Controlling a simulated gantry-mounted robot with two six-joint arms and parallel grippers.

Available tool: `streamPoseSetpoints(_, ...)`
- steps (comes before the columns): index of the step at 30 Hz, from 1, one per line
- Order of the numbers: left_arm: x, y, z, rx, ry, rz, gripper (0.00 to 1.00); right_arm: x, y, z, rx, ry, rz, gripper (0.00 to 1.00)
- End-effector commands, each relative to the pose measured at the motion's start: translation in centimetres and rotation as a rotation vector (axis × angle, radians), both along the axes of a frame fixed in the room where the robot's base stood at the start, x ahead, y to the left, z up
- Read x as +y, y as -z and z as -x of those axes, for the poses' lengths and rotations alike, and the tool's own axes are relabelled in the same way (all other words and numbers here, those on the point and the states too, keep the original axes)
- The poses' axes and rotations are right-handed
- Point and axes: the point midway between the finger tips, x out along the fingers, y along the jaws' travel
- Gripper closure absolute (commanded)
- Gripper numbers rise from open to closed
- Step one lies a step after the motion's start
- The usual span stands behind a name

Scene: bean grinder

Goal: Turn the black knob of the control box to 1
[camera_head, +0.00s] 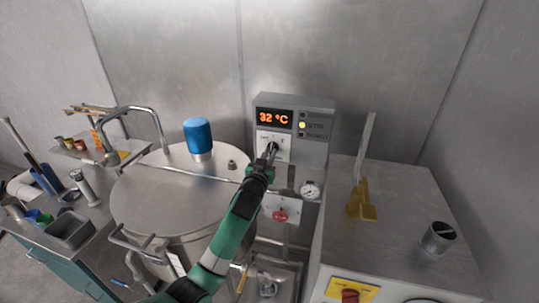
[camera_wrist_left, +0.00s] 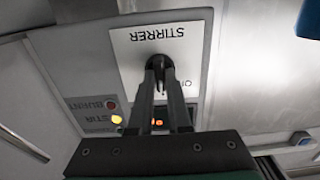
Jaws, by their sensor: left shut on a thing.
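The grey control box (camera_head: 312,122) stands against the back wall, with an orange display reading 32 °C. Its white plate carries the black knob (camera_head: 273,146). The wrist view is upside down and shows the white STIRRER plate (camera_wrist_left: 185,40) with the black knob (camera_wrist_left: 159,61). My left gripper (camera_head: 268,157) reaches up from the front to the knob. In the wrist view its two fingers (camera_wrist_left: 160,72) are shut on the knob, covering part of it. The knob's exact pointing and most of the scale marks are hidden. My right gripper is not in view.
A large steel kettle (camera_head: 150,200) with a blue motor (camera_head: 198,136) on its lid stands left of my arm. A pressure gauge (camera_head: 310,191) and a red valve handle (camera_head: 280,216) sit below the box. A yellow lamp (camera_head: 302,125) on the box is lit.

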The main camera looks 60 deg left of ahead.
Motion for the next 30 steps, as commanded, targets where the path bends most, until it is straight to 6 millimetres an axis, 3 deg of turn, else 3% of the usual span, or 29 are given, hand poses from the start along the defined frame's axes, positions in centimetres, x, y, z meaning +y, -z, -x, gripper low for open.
streamPoseSetpoints(2,0.0,-0.1,0.0,-0.001,0.0,-0.001,1.0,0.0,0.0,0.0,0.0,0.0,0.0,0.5)
streamPoseSetpoints(3,0.0,-0.1,0.0,-0.002,0.0,-0.001,0.77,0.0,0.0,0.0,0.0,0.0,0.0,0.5)
streamPoseSetpoints(7,0.0,0.0,0.0,-0.001,0.0,0.0,0.54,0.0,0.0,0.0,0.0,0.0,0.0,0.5)
streamPoseSetpoints(20,-0.8,-0.1,0.7,-0.001,0.001,0.0,0.54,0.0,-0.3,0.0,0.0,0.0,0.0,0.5)
streamPoseSetpoints(30,-6.2,0.0,5.8,-0.001,0.002,0.001,0.54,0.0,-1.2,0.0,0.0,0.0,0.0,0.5)
